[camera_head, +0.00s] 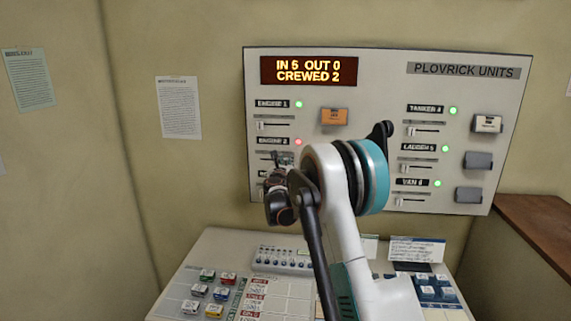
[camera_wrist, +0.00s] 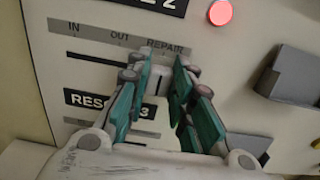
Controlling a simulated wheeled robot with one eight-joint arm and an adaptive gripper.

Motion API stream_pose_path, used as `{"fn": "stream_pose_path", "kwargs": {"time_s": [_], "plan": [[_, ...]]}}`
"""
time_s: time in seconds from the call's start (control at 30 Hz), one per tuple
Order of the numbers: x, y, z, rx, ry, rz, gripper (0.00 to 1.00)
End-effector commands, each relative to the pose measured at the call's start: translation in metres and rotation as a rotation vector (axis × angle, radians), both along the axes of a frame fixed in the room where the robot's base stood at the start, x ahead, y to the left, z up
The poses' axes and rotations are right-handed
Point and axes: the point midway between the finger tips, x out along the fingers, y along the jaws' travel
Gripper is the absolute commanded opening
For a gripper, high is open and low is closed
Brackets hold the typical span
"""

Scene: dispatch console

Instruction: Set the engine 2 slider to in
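The engine 2 row is on the wall panel. Its label (camera_head: 273,141) shows in the head view beside a red light (camera_head: 298,142). In the wrist view, the slider's scale (camera_wrist: 122,37) reads IN, OUT, REPAIR from left to right, with the red light (camera_wrist: 220,13) above right. A pale slider knob (camera_wrist: 161,82) shows between the fingers, below the REPAIR end. My gripper (camera_wrist: 166,62) is open around it, green pads on either side; I cannot tell whether they touch it. In the head view, my gripper (camera_head: 284,160) covers this slider.
The display (camera_head: 309,70) reads IN 5 OUT 0 CREWED 2. The engine 1 slider (camera_head: 261,125) is just above and the RESCUE 3 label (camera_wrist: 110,104) just below. An orange tag (camera_head: 334,116) and grey holders (camera_head: 478,160) stick out rightward. A button console (camera_head: 225,262) lies below.

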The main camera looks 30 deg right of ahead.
Motion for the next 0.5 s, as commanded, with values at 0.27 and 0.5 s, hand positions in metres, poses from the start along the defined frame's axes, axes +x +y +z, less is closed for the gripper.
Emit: {"fn": "stream_pose_path", "kwargs": {"time_s": [0.27,0.5], "plan": [[0.018,0.027,-0.002,0.000,0.000,0.004,0.00],[0.050,0.074,-0.002,0.000,0.000,0.003,0.00]]}}
